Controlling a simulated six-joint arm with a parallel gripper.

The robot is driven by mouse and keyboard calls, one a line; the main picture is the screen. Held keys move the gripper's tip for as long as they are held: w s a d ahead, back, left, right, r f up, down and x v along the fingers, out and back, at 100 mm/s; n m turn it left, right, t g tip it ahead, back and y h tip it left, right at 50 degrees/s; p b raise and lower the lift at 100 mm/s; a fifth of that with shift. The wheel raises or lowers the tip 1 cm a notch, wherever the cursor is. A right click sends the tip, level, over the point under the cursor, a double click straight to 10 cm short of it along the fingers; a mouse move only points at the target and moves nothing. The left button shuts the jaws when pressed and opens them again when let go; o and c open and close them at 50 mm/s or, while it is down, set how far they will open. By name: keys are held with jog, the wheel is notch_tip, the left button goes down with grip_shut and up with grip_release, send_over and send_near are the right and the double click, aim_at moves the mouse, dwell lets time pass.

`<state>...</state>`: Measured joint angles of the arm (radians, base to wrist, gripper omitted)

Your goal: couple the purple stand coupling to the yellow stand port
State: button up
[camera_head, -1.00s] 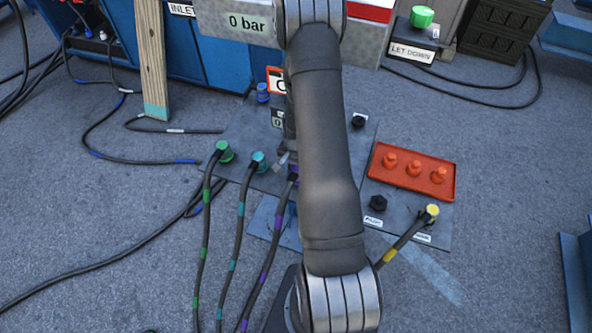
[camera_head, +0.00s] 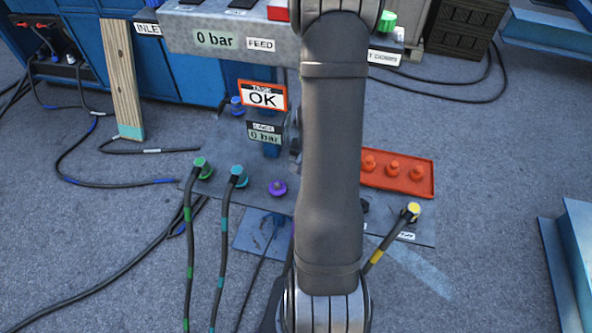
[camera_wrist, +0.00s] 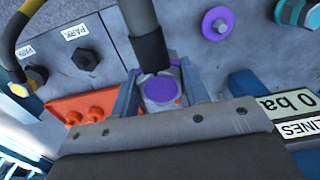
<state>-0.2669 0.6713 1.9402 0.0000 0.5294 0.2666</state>
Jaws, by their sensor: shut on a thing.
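In the wrist view my gripper (camera_wrist: 160,86) is shut on the purple coupling (camera_wrist: 163,92), with its dark hose (camera_wrist: 145,40) rising in front of it. The coupling is held off the panel, apart from the bare purple port (camera_wrist: 217,22). In the head view my arm hides the gripper and the coupling; the purple port (camera_head: 277,188) shows uncovered. A yellow-topped coupling (camera_head: 412,210) with a yellow-banded hose sits on the right plate, and its yellow band (camera_wrist: 25,50) shows in the wrist view. I cannot make out a bare yellow port.
Green (camera_head: 202,168) and teal (camera_head: 238,176) couplings with hoses stand left of the purple port. A red tray (camera_head: 398,172) with several red caps lies on the right. An OK sign (camera_head: 263,97) and a gauge box (camera_head: 264,135) stand behind. A dark parking plug (camera_wrist: 85,60) shows.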

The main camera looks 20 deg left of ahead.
jog(key=shift+w+d+f, duration=0.1)
jog(key=shift+d+f, duration=0.4)
jog(key=shift+f, duration=1.1)
jog(key=shift+w+d+f, duration=0.1)
jog(key=shift+d+f, duration=0.35)
jog(key=shift+f, duration=1.1)
jog(key=shift+w+d+f, duration=0.1)
jog(key=shift+d+f, duration=0.4)
jog(key=shift+f, duration=1.1)
jog(key=shift+f, duration=0.45)
jog(key=o, duration=1.2)
jog(key=shift+r, duration=0.1)
notch_tip(320, 180, up, 17)
jog(key=shift+r, duration=0.15)
